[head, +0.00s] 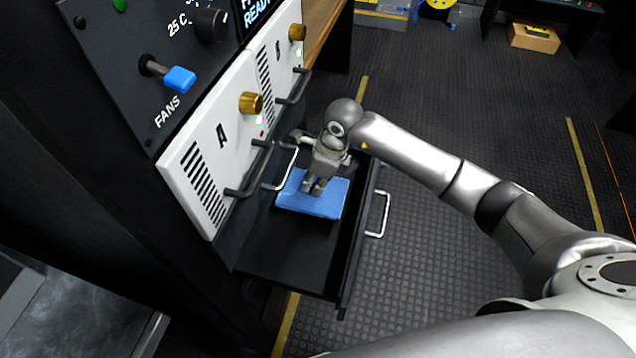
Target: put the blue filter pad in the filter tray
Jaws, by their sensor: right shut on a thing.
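The blue filter pad (325,204) is a flat, bright blue block in the head view. My right gripper (313,187) comes down on it from above and is shut on it near its upper left part. The filter tray (285,255) appears to be the open black drawer under the white units. The pad is over or inside this drawer, in its middle to far part. I cannot tell whether the pad touches the drawer floor. The near part of the drawer is bare. My left gripper is not in view.
White units A (207,152) and B (272,65) with dark handles stand close to the left of my right gripper. The drawer's front panel with a silver handle (379,214) faces right. A blue-tipped FANS lever (179,79) is above. The floor at right is clear.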

